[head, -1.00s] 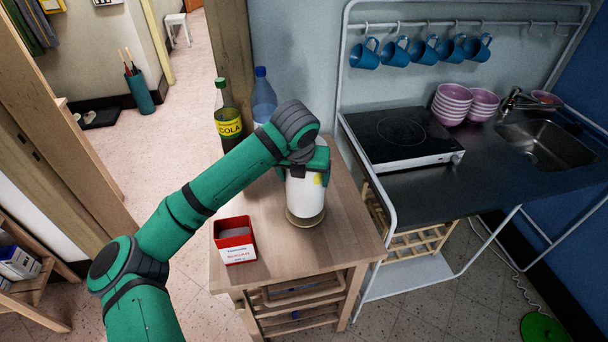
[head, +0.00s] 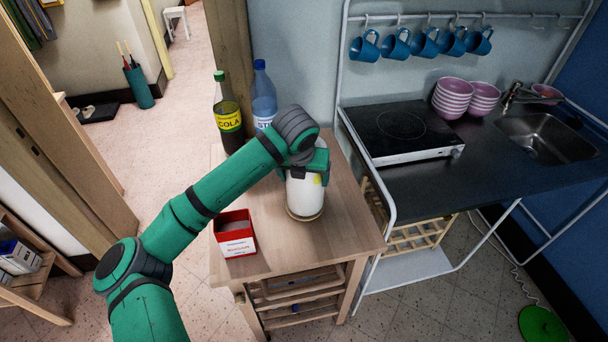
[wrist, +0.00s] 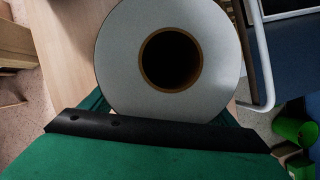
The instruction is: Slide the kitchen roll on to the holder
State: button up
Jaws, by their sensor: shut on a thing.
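The white kitchen roll (head: 304,195) stands upright on the wooden trolley top, inside my gripper (head: 311,166). My gripper is shut on its upper part. A thin tan rim of the holder base (head: 305,217) shows just under the roll; I cannot tell if the roll touches it. In the wrist view the roll's top end (wrist: 117,65) faces the camera, with a brown cardboard core around a dark hole. No holder post can be made out in the dark core. The gripper's fingertips are hidden in the wrist view.
A red open box (head: 234,234) stands left of the roll on the trolley top (head: 280,250). The hob (head: 402,132) and sink counter are to the right. The trolley's front right corner is clear.

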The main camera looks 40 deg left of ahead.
jog(key=shift+s+a+f, duration=0.1)
jog(key=shift+s+f, duration=0.05)
jog(key=shift+f, duration=0.1)
jog(key=o, duration=1.2)
jog(key=v, duration=1)
jog(key=shift+r, duration=0.4)
